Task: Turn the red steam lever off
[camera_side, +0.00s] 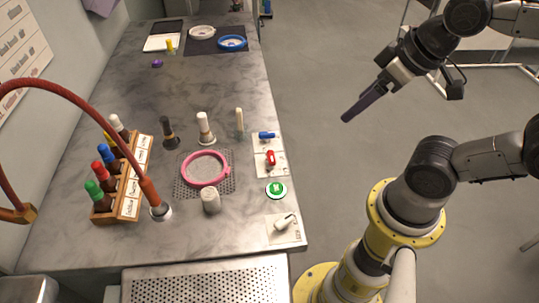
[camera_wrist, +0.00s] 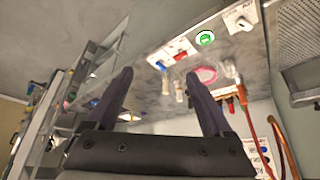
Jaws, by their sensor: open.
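The red steam lever (camera_side: 270,158) sits on a white plate near the right edge of the grey counter in the side view. It also shows in the wrist view (camera_wrist: 181,55), small, on its white plate. My gripper (camera_side: 345,119) is to the right of the counter in the side view, in the air over the floor, well apart from the lever. In the wrist view its two dark fingers (camera_wrist: 160,85) are spread with nothing between them.
A blue lever (camera_side: 267,135) is just behind the red one. A green button (camera_side: 276,190) and a white switch (camera_side: 285,222) are in front. A pink ring (camera_side: 205,168), upright bottles and a wooden rack (camera_side: 133,185) stand to the left. The counter's back middle is mostly clear.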

